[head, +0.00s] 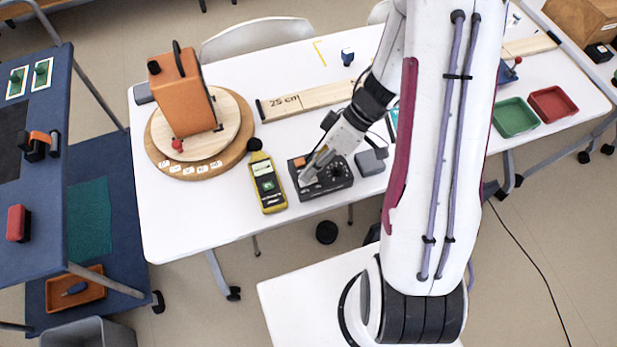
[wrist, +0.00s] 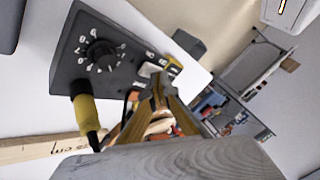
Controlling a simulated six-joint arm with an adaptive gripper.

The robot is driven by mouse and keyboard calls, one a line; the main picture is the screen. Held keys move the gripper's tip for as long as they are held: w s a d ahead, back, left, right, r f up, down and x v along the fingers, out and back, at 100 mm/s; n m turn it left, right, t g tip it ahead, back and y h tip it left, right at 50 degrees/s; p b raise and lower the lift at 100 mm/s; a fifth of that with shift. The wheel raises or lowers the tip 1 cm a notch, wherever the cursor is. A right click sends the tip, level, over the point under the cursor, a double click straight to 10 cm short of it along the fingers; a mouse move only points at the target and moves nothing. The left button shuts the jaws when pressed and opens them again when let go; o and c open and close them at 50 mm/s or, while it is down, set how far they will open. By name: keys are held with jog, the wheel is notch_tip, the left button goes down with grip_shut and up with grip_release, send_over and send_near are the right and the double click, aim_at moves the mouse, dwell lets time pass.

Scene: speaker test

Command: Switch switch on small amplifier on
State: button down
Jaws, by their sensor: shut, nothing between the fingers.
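The small amplifier (head: 336,184) is a dark grey box near the front edge of the white table. In the wrist view its top face (wrist: 72,60) shows a black knob (wrist: 102,55) with white numbers around it. A small light-coloured part that looks like the switch (wrist: 150,70) sits at the box's edge by my fingertips. My gripper (head: 307,176) is shut and empty, with its tips over the left part of the amplifier. In the wrist view the fingertips (wrist: 160,90) are close to the switch; I cannot tell whether they touch it. The switch's position is unclear.
An orange speaker (head: 182,90) sits on a round wooden turntable (head: 240,115). A small grey box (head: 370,161) lies right of the amplifier. A wooden ruler (head: 310,99) lies behind. Green (head: 515,117) and red (head: 552,104) trays are at right.

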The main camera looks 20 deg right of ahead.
jog(key=shift+s+f, duration=0.25)
jog(key=shift+f, duration=0.35)
dwell(1.1)
jog(key=shift+r, duration=0.95)
jog(key=shift+w+r, duration=0.1)
jog(key=shift+w, duration=0.05)
jog(key=shift+r, duration=0.15)
jog(key=shift+a+r, duration=0.2)
jog(key=shift+r, duration=0.95)
jog(key=shift+a+r, duration=0.15)
jog(key=shift+r, duration=0.95)
